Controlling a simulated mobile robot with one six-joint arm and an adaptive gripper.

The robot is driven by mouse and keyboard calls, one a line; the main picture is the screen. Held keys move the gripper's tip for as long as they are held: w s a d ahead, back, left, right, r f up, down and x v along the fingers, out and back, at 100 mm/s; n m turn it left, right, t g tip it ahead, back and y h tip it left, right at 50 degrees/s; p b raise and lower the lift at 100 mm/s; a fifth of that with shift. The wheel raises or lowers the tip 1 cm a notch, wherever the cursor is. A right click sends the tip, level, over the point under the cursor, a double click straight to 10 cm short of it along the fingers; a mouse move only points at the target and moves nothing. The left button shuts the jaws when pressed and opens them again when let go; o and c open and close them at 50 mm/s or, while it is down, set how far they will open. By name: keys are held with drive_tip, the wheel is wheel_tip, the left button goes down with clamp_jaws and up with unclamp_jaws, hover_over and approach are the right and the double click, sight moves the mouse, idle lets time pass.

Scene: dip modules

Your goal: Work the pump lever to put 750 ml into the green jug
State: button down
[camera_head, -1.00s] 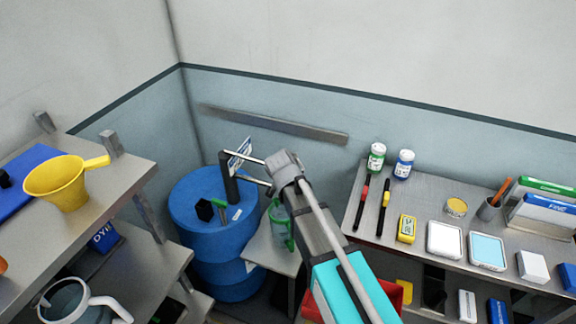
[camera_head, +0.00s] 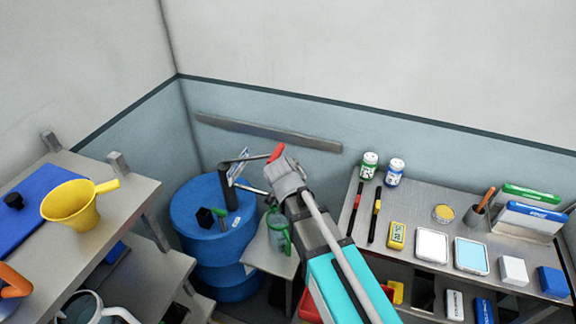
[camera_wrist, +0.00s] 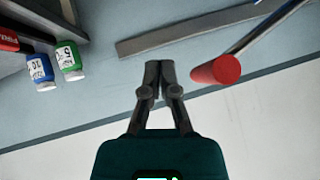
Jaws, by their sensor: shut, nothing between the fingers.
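The pump stands on a blue drum (camera_head: 187,235). Its lever (camera_head: 254,157) slants up to the right and ends in a red grip (camera_head: 276,151). My gripper (camera_wrist: 159,66) is shut and empty, with its fingertips beside the red grip, which shows just to their right in the wrist view (camera_wrist: 217,70). A small gap shows between them there. In the head view my gripper (camera_head: 285,175) is just below the grip, its fingertips hard to make out. The green jug (camera_head: 279,238), clear with a green handle, stands on a small stand below, partly behind my arm. Its liquid level cannot be read.
A grey bench (camera_head: 412,209) at right holds bottles, markers, trays and boxes. A metal rail (camera_head: 268,132) runs along the wall behind the pump.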

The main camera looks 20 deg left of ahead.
drive_tip(key=shift+p+v, duration=1.15)
drive_tip(key=shift+v, duration=1.05)
drive_tip(key=shift+d, duration=0.1)
drive_tip(key=s+d+f+g+b, duration=0.1)
drive_tip(key=s+d+f+g, duration=0.1)
drive_tip(key=d, duration=1.1)
drive_tip(key=s+d+f+n+g+h+b, duration=0.1)
drive_tip(key=d+f+g, duration=0.3)
drive_tip(key=d, duration=0.9)
drive_tip(key=s+d+f+g+h+b, duration=0.1)
drive_tip(key=s+d+f+g+b, duration=0.1)
drive_tip(key=d, duration=1.1)
wheel_tip(320, 180, down, 2)
drive_tip(key=shift+s+f+n+g, duration=0.1)
drive_tip(key=shift+s+n+g, duration=0.2)
drive_tip(key=shift+s+g, duration=0.5)
